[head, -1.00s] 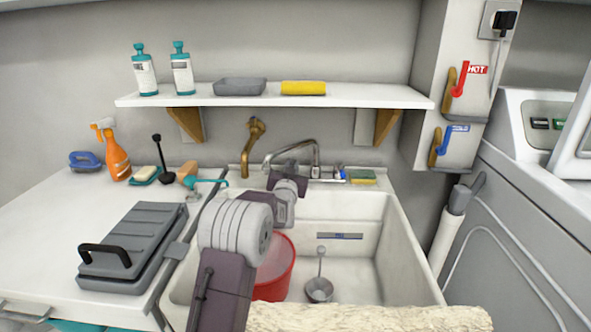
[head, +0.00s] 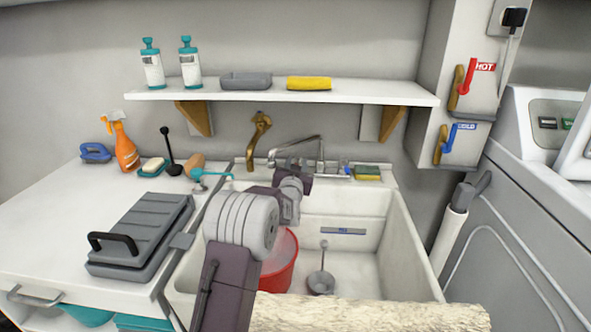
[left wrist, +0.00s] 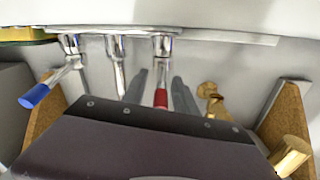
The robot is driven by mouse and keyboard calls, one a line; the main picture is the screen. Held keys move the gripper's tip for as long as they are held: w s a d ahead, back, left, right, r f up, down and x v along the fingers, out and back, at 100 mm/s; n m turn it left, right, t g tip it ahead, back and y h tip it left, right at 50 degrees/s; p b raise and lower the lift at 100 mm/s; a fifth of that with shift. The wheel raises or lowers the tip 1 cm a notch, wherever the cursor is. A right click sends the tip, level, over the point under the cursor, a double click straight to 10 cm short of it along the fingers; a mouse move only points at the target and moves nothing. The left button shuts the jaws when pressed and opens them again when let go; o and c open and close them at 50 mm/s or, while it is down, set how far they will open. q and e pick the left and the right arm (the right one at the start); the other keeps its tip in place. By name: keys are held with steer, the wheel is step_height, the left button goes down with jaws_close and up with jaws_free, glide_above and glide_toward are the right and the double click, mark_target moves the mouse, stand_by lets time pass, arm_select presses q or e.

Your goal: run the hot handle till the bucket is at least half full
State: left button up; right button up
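The tap (head: 300,150) stands at the back of the white sink (head: 397,265). In the left wrist view, its red-tipped hot handle (left wrist: 161,97) lies between the grey fingers of my left gripper (left wrist: 160,90), which look apart; contact cannot be told. The blue-tipped cold handle (left wrist: 40,92) is to the left there, clear of the fingers. In the head view, my left gripper (head: 293,168) is at the tap and partly hides it. The red bucket (head: 281,268) stands in the sink, partly behind my left arm. Its water level is unclear. My right gripper is out of view.
A strainer (head: 321,282) lies in the sink right of the bucket. A shelf (head: 290,94) hangs above the tap. Red HOT (head: 468,76) and blue COLD (head: 447,138) levers are on the wall at right. A pale rough bar (head: 370,315) crosses the front.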

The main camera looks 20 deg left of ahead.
arm_select(q)
steer(key=v, duration=0.7)
steer(key=shift+s, duration=0.3)
steer(key=shift+d+r, duration=0.1)
